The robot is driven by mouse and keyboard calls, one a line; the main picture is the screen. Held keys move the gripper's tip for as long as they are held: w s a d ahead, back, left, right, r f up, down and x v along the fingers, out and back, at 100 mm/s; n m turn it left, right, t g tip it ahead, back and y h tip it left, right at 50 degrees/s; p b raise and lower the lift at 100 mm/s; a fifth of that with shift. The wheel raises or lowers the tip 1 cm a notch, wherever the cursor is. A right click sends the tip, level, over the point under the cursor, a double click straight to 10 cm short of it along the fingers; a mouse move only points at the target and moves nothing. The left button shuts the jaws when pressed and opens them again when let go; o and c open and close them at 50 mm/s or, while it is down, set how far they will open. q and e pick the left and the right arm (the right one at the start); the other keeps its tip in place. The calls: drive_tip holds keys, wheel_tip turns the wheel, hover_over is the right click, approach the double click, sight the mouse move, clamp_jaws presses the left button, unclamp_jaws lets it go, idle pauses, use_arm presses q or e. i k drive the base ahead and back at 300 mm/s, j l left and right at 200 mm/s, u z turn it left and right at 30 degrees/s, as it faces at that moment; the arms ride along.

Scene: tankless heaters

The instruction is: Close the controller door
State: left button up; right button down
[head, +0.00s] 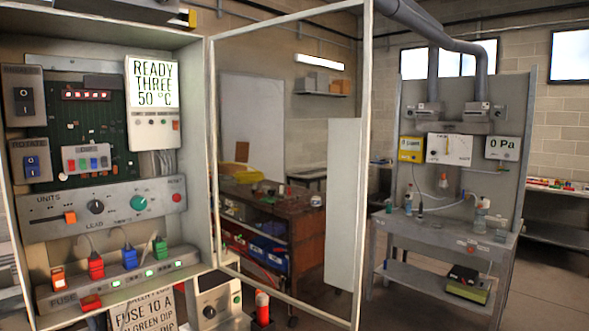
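The controller box (198,120) stands open at the left in the head view, with switches, a circuit board, a control panel (100,208) and a fuse strip (118,281) inside. A small display on it reads "READY THREE 50 °C". The controller door (366,90) is a framed, see-through panel. It is swung open to the right of the box, joined along the box's right edge. A pale flat plate (343,200) shows at the door's right side; I cannot tell whether it is fixed to it. Neither of my grippers is in view.
A workbench (440,233) with gauges and bottles stands at the right. A wooden cabinet (300,215) with bins shows through the door. Below the box are a sign (148,309) and a white device (220,300). Open floor (545,290) lies at the lower right.

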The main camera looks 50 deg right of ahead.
sight(348, 139)
drive_tip(key=l+u, duration=0.1)
drive_tip(key=l, duration=0.55)
drive_tip(key=l+u, duration=0.15)
drive_tip(key=l, duration=0.5)
drive_tip(key=k+l+u, duration=0.1)
drive_tip(key=l, duration=0.55)
drive_tip(key=k+l+u, duration=0.15)
drive_tip(key=l, duration=0.45)
